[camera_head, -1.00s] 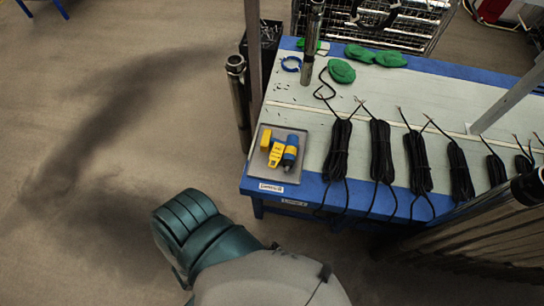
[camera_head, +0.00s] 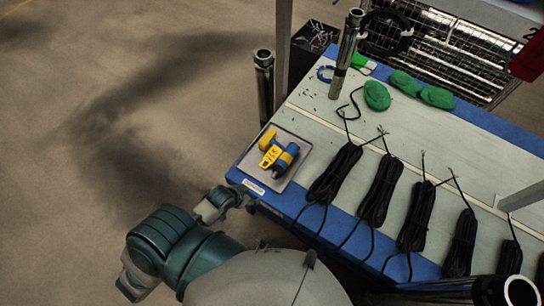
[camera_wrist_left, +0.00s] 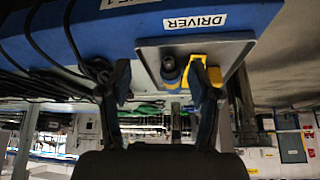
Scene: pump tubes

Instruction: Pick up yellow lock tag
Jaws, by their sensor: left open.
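A grey tray (camera_head: 247,166) lies on the near left corner of the table. On it are a small yellow block (camera_head: 267,139), a flat yellow piece (camera_head: 271,156) and a blue-and-yellow driver (camera_head: 286,160). I cannot tell surely which yellow piece is the lock tag. My left gripper (camera_head: 232,194) is low beside the table corner, just short of the tray. In the left wrist view my left gripper (camera_wrist_left: 160,84) is open and empty, with the tray (camera_wrist_left: 219,44), the driver (camera_wrist_left: 170,72) and yellow parts (camera_wrist_left: 197,72) beyond its fingers. My right gripper is out of view.
The blue-edged table (camera_head: 330,228) carries several black cable coils (camera_head: 383,190) right of the tray. Green pads (camera_head: 376,95) and a steel tube (camera_head: 347,52) are farther back. A post (camera_head: 282,45) and another tube (camera_head: 264,82) stand by the left edge. Left floor is clear.

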